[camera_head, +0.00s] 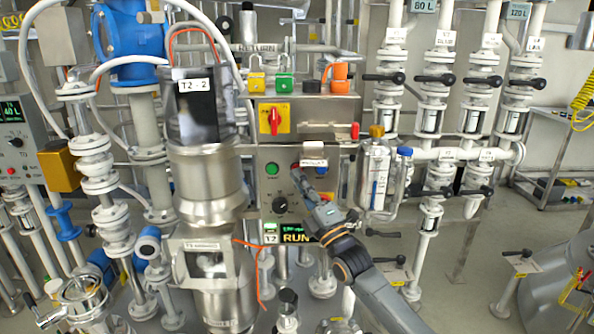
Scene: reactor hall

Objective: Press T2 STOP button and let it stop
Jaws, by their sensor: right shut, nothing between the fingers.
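The T2 control panel (259,190) is a grey metal box in the middle of the view. It carries a green button (272,169), a black knob (280,204) and a display (294,237) reading T2 and RUN in green. My right gripper (298,174) is shut and empty. Its arm comes in from the lower right, and its fingertips are at the panel face, right of the green button and just under a small white label. The fingertips largely cover the STOP button; I cannot tell whether they touch it. My left gripper is not in view.
A steel vessel labelled T2-2 (205,185) stands close left of the panel. Above the panel is a red switch on a yellow plate (274,119). Right of it are a small gauge vessel (375,178) and several pipes with black-handled valves (436,79). Open floor lies further right.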

